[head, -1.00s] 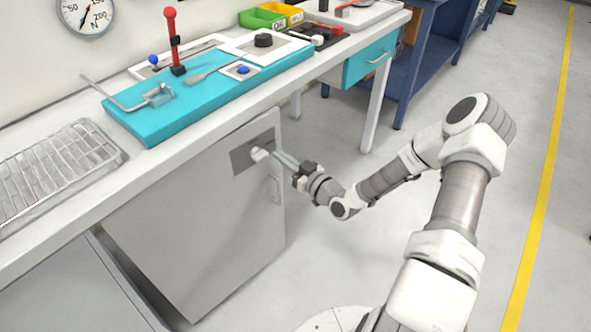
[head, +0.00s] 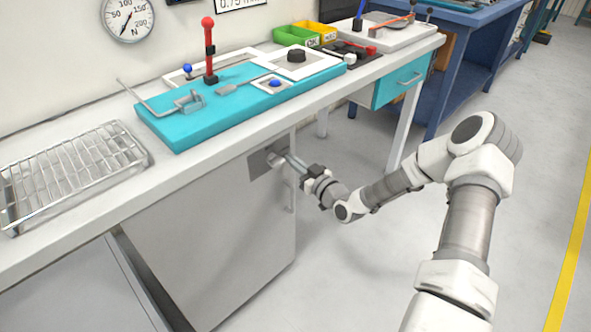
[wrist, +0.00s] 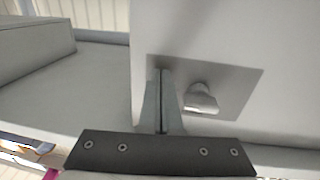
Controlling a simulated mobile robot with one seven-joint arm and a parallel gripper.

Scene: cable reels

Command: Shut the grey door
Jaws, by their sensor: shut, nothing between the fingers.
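The grey door (head: 215,240) is the front of a cabinet under the white bench, with its top edge running close along the underside of the benchtop. I cannot tell from this angle whether it is fully closed. It has a vertical handle (head: 290,195) near its right edge and a darker plate (head: 258,164) near its top right corner. A rounded knob (wrist: 201,98) on the plate shows in the wrist view. My gripper (head: 286,157) is shut and empty, its fingertips (wrist: 160,74) over the plate beside the knob. Contact with the door is unclear.
A cyan board (head: 210,118) with levers and a wire rack (head: 70,170) stand on the bench above. A bench leg (head: 405,130) and a blue workbench (head: 455,75) are to the right. The floor (head: 345,265) before the door is open.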

